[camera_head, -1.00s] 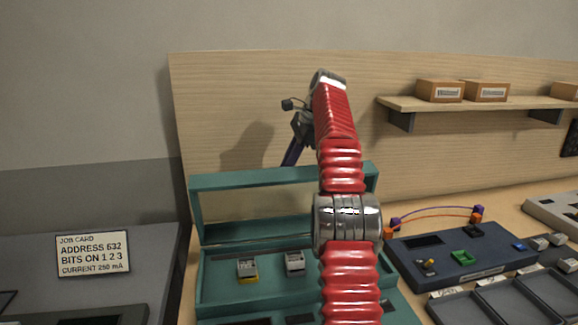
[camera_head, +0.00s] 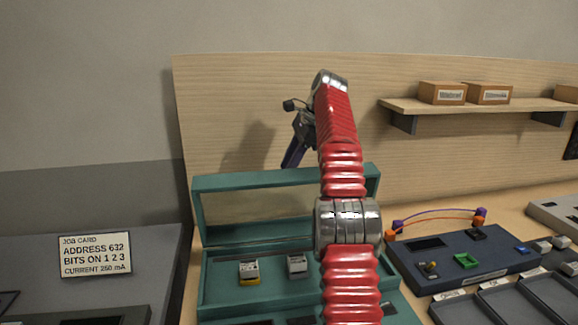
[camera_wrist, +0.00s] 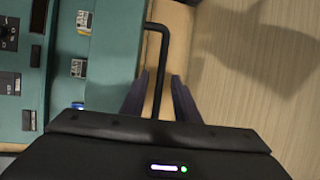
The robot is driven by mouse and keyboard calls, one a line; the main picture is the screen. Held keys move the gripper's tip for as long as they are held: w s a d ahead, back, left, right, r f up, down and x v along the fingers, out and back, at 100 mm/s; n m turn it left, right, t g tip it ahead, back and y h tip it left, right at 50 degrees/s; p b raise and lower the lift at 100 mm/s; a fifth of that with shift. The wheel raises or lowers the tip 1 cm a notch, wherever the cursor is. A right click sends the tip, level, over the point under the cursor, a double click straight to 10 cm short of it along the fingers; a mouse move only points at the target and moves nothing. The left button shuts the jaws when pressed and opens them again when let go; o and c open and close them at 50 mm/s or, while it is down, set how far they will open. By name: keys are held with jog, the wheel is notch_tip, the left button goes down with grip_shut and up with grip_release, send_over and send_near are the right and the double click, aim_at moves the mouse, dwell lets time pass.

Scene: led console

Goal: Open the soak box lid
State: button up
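The soak box (camera_head: 220,280) is teal and stands in the middle of the head view, partly hidden by my arm. Its lid (camera_head: 250,181), a teal frame with a see-through window, stands raised at the back of the box. My gripper (camera_head: 293,155) is above and behind the lid's top edge, pointing down, apart from it in the picture. In the wrist view my gripper (camera_wrist: 160,75) shows two dark purple fingers spread apart, with nothing clamped. A bent black rod (camera_wrist: 163,60) shows between them; I cannot tell what it belongs to. The teal box also shows at left (camera_wrist: 112,50).
A blue console with orange and purple leads (camera_head: 460,262) stands right of the box, with grey trays (camera_head: 500,305) in front. A wooden shelf (camera_head: 470,104) with cartons is on the back board. A job card (camera_head: 95,255) is at left.

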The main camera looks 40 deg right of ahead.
jog(key=shift+s+d+r, duration=0.2)
jog(key=shift+s+r, duration=0.1)
jog(key=shift+r, duration=0.1)
dwell(0.4)
